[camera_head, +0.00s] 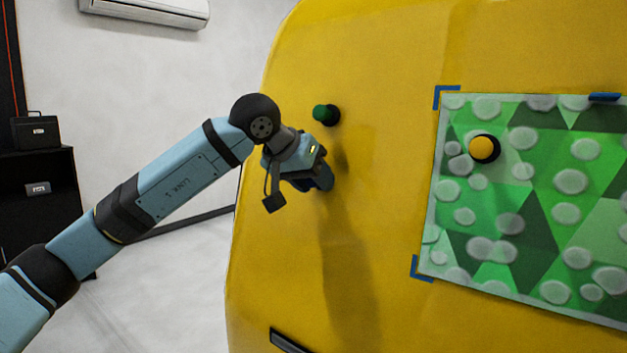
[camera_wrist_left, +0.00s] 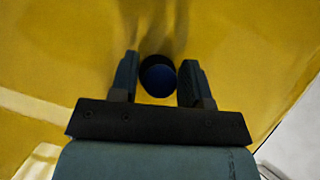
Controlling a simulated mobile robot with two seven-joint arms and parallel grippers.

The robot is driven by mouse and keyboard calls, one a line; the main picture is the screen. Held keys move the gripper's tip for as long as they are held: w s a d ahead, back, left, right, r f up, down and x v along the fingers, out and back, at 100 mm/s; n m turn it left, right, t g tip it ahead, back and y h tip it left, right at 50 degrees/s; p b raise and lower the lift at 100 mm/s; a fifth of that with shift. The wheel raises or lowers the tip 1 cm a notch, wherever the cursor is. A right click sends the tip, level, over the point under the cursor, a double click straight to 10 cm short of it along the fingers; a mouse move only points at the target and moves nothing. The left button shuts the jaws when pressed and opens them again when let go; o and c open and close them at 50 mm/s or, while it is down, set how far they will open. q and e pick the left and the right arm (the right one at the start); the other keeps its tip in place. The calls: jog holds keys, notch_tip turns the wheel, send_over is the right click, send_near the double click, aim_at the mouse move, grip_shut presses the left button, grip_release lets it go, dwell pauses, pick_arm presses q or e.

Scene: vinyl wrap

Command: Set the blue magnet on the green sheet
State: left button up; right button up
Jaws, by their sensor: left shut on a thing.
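The blue magnet (camera_wrist_left: 159,80) shows in the left wrist view as a dark blue knob on a black base, between the two fingers. My left gripper (camera_head: 323,178) is at the yellow panel, below the green magnet, and is shut on the blue magnet; it also shows in the wrist view (camera_wrist_left: 158,80). In the head view the magnet is hidden by the gripper or too dark to tell apart. Whether it touches the panel is unclear. The green sheet (camera_head: 515,222), patterned with triangles and pale spots, lies on the panel at the right, apart from the gripper. My right gripper is not in view.
A green magnet (camera_head: 325,114) sits on the yellow panel (camera_head: 380,50) just above my left gripper. A yellow magnet (camera_head: 483,148) is on the sheet's upper left. Blue tape (camera_head: 445,94) marks the sheet's corners. Bare panel lies between gripper and sheet.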

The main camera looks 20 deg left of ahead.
pick_arm(q)
jog(key=shift+s, duration=0.1)
jog(key=shift+s+a+r, duration=0.1)
jog(key=shift+s+a, duration=0.05)
jog(key=shift+s, duration=0.1)
dwell(0.3)
jog(key=shift+s+a, duration=0.15)
jog(key=shift+s, duration=0.2)
jog(key=s, duration=0.2)
jog(key=s+a+r+b, duration=0.1)
jog(key=s, duration=0.1)
jog(key=s+a+b, duration=0.1)
jog(key=s, duration=0.1)
jog(key=shift+s+a+r, duration=0.1)
jog(key=shift+r, duration=0.05)
dwell(0.7)
dwell(0.4)
